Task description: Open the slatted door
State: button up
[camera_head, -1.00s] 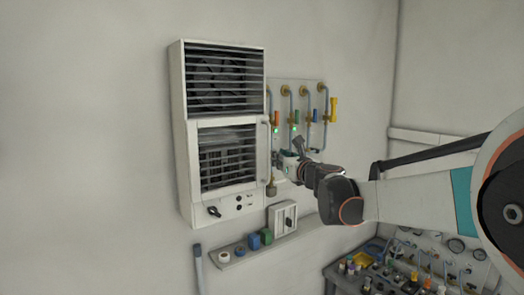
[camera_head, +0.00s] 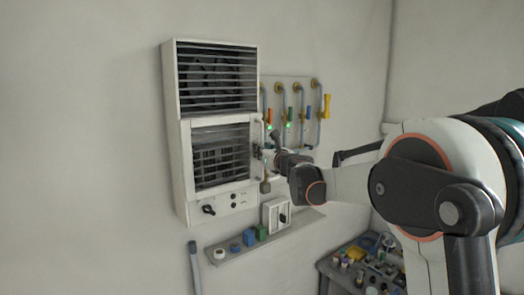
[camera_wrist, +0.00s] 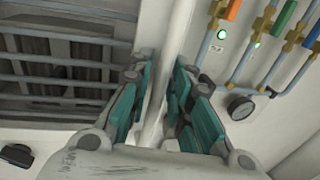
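The slatted door (camera_head: 188,160) is the lower, white-framed panel of the wall cabinet and looks closed. It also shows at the left in the wrist view (camera_wrist: 60,106). Its upright white bar handle (camera_head: 257,134) runs along the door's right edge. My gripper (camera_head: 263,152) is at this handle, coming from the right. In the wrist view, the two teal-padded fingers (camera_wrist: 160,95) are apart, with the pale handle (camera_wrist: 176,40) running between them. I see no firm grip on it. The handle's lower part is hidden by the gripper.
A fixed slatted vent (camera_head: 215,80) is above the door. Pipes with coloured valves (camera_head: 297,115) and a gauge (camera_wrist: 240,107) are close on the right. A shelf (camera_head: 285,228) with small containers is below. A cluttered bench (camera_head: 330,270) stands at lower right. Wall left of the cabinet is bare.

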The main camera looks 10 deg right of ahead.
grip_shut()
jog(key=shift+s, duration=0.15)
